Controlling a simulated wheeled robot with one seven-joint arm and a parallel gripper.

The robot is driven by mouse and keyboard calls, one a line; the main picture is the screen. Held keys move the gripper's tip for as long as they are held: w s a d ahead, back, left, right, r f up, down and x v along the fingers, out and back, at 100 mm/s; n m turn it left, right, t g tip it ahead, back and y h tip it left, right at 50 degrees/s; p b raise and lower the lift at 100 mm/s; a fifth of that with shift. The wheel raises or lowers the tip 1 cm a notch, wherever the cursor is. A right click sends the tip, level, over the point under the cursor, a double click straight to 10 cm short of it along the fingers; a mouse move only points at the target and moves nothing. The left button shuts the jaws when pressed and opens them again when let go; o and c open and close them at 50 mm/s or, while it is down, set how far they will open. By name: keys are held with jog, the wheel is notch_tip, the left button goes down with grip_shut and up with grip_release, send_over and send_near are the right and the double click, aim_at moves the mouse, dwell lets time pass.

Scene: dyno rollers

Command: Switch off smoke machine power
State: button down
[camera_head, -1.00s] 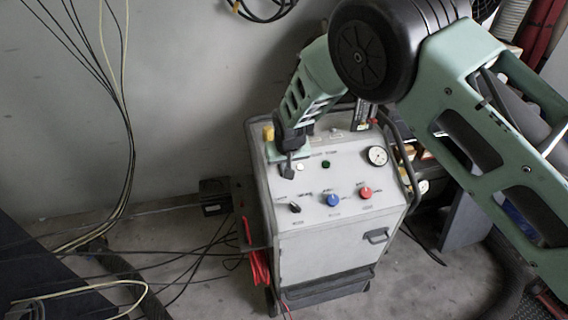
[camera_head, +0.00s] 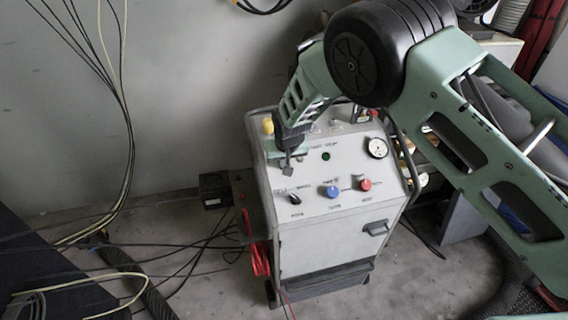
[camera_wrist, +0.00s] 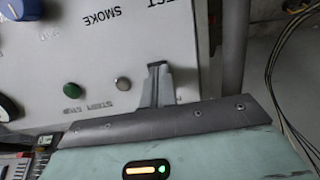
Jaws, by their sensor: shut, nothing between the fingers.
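The smoke machine (camera_head: 325,245) is a light grey cabinet with a sloped control panel, standing on the floor. Its panel has a black switch knob (camera_head: 295,199), a blue knob (camera_head: 332,191) and a red knob (camera_head: 365,185) in a row. Above them are a green button (camera_head: 326,156) and a round gauge (camera_head: 377,147). My gripper (camera_head: 287,170) is shut and empty over the panel's left side, just above the black knob in the picture. In the wrist view its fingers (camera_wrist: 158,68) are together beside a small grey button (camera_wrist: 123,84). I cannot tell whether they touch the panel.
A yellow item (camera_head: 267,125) is at the cabinet's top left corner. A red cable (camera_head: 260,258) hangs at its left side. Dark cables cross the floor to the left. A metal rail runs along the cabinet's right edge, and cluttered equipment stands behind my arm at right.

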jog(key=shift+s+f, duration=0.1)
jog(key=shift+f, duration=0.1)
jog(key=shift+r+p, duration=0.4)
jog(key=shift+r, duration=0.25)
jog(key=shift+r, duration=0.1)
